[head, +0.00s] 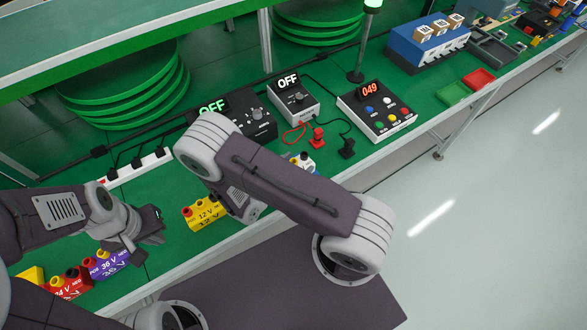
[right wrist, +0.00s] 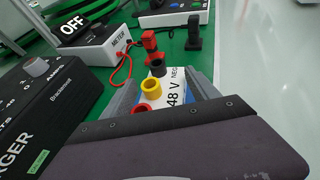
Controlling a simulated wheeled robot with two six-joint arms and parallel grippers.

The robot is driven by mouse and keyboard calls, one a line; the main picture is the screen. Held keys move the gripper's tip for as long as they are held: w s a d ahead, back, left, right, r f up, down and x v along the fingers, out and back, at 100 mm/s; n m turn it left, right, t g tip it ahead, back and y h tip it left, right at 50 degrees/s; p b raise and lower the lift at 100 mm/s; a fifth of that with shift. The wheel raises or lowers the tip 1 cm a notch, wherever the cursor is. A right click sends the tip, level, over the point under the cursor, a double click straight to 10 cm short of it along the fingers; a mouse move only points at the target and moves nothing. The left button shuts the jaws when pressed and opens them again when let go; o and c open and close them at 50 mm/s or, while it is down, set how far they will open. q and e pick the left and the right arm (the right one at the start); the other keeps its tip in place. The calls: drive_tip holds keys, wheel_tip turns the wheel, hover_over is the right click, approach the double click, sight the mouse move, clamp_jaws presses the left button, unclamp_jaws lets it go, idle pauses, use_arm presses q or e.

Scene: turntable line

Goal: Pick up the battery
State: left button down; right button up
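A white and blue 48 V battery (right wrist: 176,91) with red, yellow and black terminals stands in the middle of the right wrist view. My right gripper (right wrist: 163,80) has one grey finger on each side of it; whether they press on it I cannot tell. In the head view my right arm hides most of this battery (head: 301,160). A yellow 12 V battery (head: 203,214), a purple 36 V battery (head: 108,264) and a red 24 V battery (head: 70,286) stand along the table's front. My left gripper (head: 148,232) is above the table between the purple and yellow ones, with its finger gap unclear.
A black charger (right wrist: 40,105) reading OFF stands close to the left of my right gripper. A meter (head: 294,100) with red and black leads and a button box (head: 377,110) reading 049 stand behind. A power strip (head: 138,167) lies at the left. The floor at right is clear.

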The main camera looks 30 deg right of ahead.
sight(296, 164)
clamp_jaws()
drive_tip(key=shift+r, duration=0.1)
wheel_tip(296, 164, up, 4)
drive_tip(key=shift+w+r, duration=0.1)
drive_tip(key=s+d+r+p, duration=0.1)
drive_tip(key=d+r+p, duration=0.3)
drive_tip(key=d, duration=0.7)
wheel_tip(296, 164, up, 3)
drive_tip(key=shift+s+d+f+p, duration=0.15)
drive_tip(key=shift+s+d+p, duration=0.15)
drive_tip(key=shift+s, duration=0.05)
